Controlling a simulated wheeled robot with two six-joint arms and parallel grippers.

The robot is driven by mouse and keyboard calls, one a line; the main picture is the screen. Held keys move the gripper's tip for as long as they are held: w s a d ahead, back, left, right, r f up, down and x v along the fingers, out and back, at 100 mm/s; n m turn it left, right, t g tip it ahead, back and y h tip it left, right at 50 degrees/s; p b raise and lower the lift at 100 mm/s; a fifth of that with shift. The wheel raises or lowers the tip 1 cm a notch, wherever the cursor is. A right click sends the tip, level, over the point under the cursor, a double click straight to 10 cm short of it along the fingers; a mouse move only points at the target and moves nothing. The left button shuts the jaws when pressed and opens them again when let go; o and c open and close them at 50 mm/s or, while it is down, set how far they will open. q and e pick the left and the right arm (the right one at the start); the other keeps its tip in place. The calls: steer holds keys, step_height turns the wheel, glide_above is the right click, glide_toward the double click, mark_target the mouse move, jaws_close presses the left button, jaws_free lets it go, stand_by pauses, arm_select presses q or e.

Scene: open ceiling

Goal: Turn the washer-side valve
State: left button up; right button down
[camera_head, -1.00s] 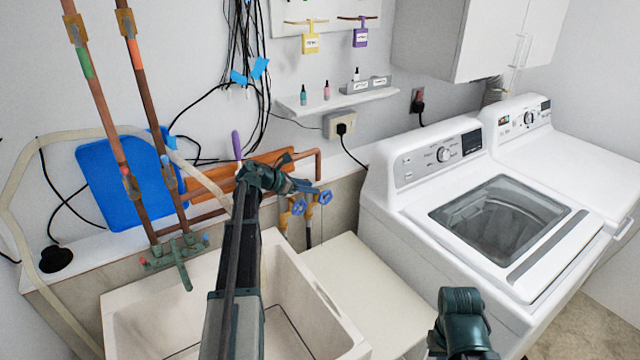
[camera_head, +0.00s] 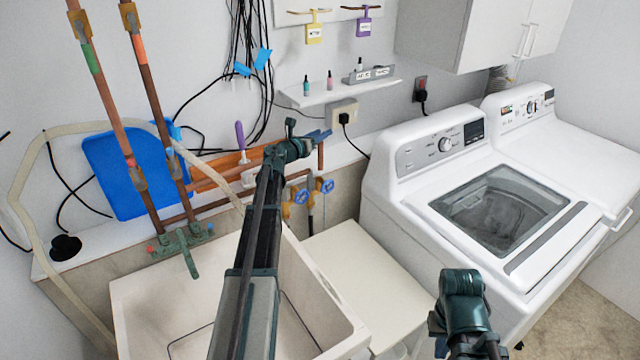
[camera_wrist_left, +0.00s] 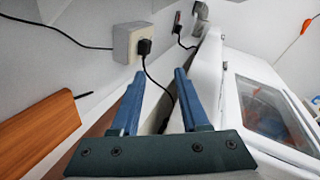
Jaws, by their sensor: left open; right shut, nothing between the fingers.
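Two valves with blue handles stand side by side on the pipes behind the sink: the left valve (camera_head: 300,196) and the washer-side valve (camera_head: 326,186) to its right. My left gripper (camera_head: 319,136) is above and apart from both valves in the head view. In the left wrist view its two blue fingers (camera_wrist_left: 160,76) are spread with nothing held between them. The valves do not show in that view. Part of my right arm shows at the bottom right of the head view, but its fingers cannot be made out.
The white washer (camera_head: 385,195) stands right of the valves. A white sink (camera_head: 330,310) lies below my left arm. A wall outlet (camera_head: 343,113) with a black cord also shows in the left wrist view (camera_wrist_left: 128,42). A small shelf (camera_head: 330,95) is above my left gripper.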

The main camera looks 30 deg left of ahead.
arm_select(q)
step_height(320, 180, up, 5)
steer(key=w+a+n+t+y+p, duration=0.1)
steer(key=w+n+y, duration=0.1)
steer(key=n+y, duration=0.5)
steer(key=n+g+h+p, duration=0.5)
steer(key=n+g+p, duration=0.8)
steer(key=n+g, duration=0.65)
glide_toward(322, 185)
steer(key=shift+n+t, duration=0.85)
steer(key=f+b, duration=0.3)
steer(key=b, duration=0.1)
steer(key=s+f+b, duration=0.1)
steer(key=f+b, duration=0.3)
steer(key=b, duration=0.1)
steer(key=f+b, duration=0.4)
steer(key=shift+s+d+f+b, duration=0.15)
steer(key=shift+s+f+b, duration=0.05)
steer(key=shift+b, duration=0.1)
steer(key=shift+r, duration=0.1)
steer(key=shift+c, duration=0.2)
jaws_close()
